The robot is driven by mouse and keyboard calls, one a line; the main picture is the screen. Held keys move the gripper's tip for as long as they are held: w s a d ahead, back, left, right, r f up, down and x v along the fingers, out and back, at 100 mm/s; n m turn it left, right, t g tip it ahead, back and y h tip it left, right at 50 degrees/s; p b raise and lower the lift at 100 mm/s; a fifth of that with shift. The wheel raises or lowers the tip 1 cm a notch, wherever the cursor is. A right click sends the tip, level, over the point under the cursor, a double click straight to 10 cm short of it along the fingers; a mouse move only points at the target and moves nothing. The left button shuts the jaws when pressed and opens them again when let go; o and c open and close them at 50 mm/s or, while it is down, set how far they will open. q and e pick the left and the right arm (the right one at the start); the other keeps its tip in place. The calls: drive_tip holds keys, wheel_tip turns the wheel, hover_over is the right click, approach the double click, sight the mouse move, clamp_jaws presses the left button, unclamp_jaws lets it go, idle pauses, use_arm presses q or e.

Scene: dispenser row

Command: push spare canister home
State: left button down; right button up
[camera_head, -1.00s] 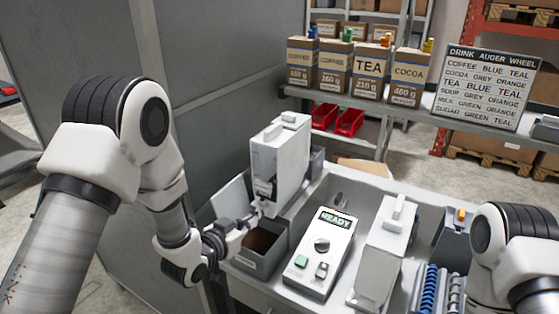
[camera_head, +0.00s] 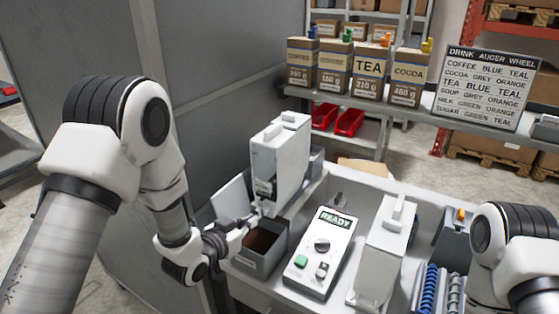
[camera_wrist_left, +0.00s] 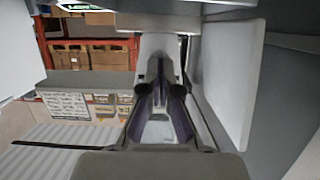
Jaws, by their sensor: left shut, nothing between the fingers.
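A tall white canister (camera_head: 278,155) stands upright at the back left of the counter, above a grey bin (camera_head: 262,262) with brown contents. My left gripper (camera_head: 252,218) is shut and empty. Its fingertips are at the lower front of this canister; I cannot tell whether they touch it. The gripper's fingers also fill the middle of the left wrist view (camera_wrist_left: 160,112). A second white canister (camera_head: 384,250) with a handle on top stands to the right of the control box. I cannot tell from labels which is the spare. My right gripper is out of view.
A control box (camera_head: 322,250) reading READY stands between the canisters. A white panel (camera_head: 232,200) stands open at the left. Blue and grey augers (camera_head: 430,288) lie at the right. Labelled bags and a sign (camera_head: 487,88) are on the shelf behind. My right arm is at the right edge.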

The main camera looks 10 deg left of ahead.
use_arm(q)
drive_tip(key=shift+w+d, duration=0.25)
drive_tip(key=shift+w, duration=0.35)
drive_tip(key=shift+w+d, duration=0.2)
drive_tip(key=shift+w, duration=0.35)
drive_tip(key=s+a+b, duration=0.1)
drive_tip(key=s+a, duration=0.2)
drive_tip(key=s, duration=0.4)
drive_tip(key=s+f+n+g+y+b, duration=0.1)
drive_tip(key=s+f+g, duration=0.1)
drive_tip(key=s+f, duration=0.45)
drive_tip(key=s+a+f+g+b, duration=0.1)
drive_tip(key=s+f+g, duration=0.15)
drive_tip(key=f, duration=0.65)
drive_tip(key=s+f+n+g+y+b, duration=0.1)
drive_tip(key=s+f+g, duration=0.1)
drive_tip(key=s+f, duration=0.4)
drive_tip(key=s+a+f+n+g+y, duration=0.1)
drive_tip(key=s+a+f+g, duration=0.1)
drive_tip(key=s, duration=0.6)
drive_tip(key=s+a+f+n+g+y, duration=0.1)
drive_tip(key=s+a+f+g, duration=0.1)
drive_tip(key=s+f+g, duration=0.3)
drive_tip(key=s+f, duration=0.1)
drive_tip(key=s, duration=0.1)
drive_tip(key=shift+s+a+y, duration=0.15)
drive_tip(key=shift+s+y, duration=0.25)
